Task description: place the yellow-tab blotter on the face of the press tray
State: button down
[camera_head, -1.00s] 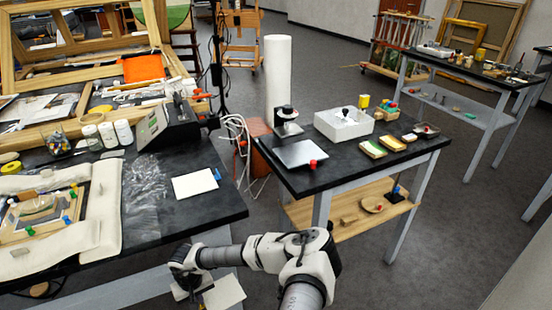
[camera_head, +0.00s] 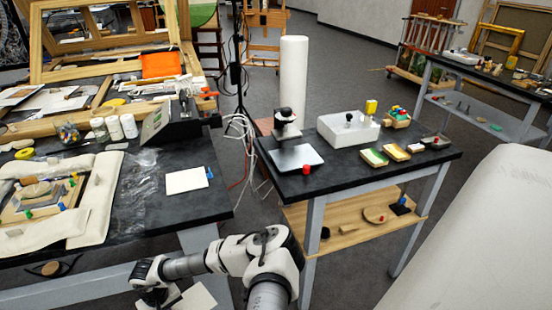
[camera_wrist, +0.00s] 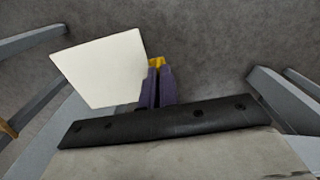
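My gripper (camera_wrist: 160,72), with purple fingers, is shut on the yellow tab of a white square blotter (camera_wrist: 103,68). The blotter extends to the left of the fingers in the wrist view, over grey floor. In the head view the blotter (camera_head: 198,298) shows partly at the bottom edge, below the tables' height in the picture, beside my gripper (camera_head: 160,298). A flat pale metal plate (camera_head: 290,158), apparently the press tray, lies on the small black table with a red knob (camera_head: 307,169) at its front. A black-and-white press-like device (camera_head: 287,123) stands behind it.
A second white sheet with a blue tab (camera_head: 186,180) lies on the left black table (camera_head: 140,215). A white box (camera_head: 347,129), coloured pads (camera_head: 374,157) and a white roll (camera_head: 293,75) are near the plate. A large pale surface (camera_head: 470,235) fills the right.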

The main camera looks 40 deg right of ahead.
aim_at(297, 156)
jog(key=k+l+u, duration=0.15)
jog(key=l, duration=0.25)
jog(key=k+l+u, duration=0.15)
jog(key=l, duration=0.2)
jog(key=k+l, duration=0.3)
jog(key=l, duration=0.2)
jog(key=k+l+u, duration=0.1)
jog(key=k+l, duration=0.15)
jog(key=l, duration=0.25)
jog(key=k+l, duration=0.35)
jog(key=l, duration=0.1)
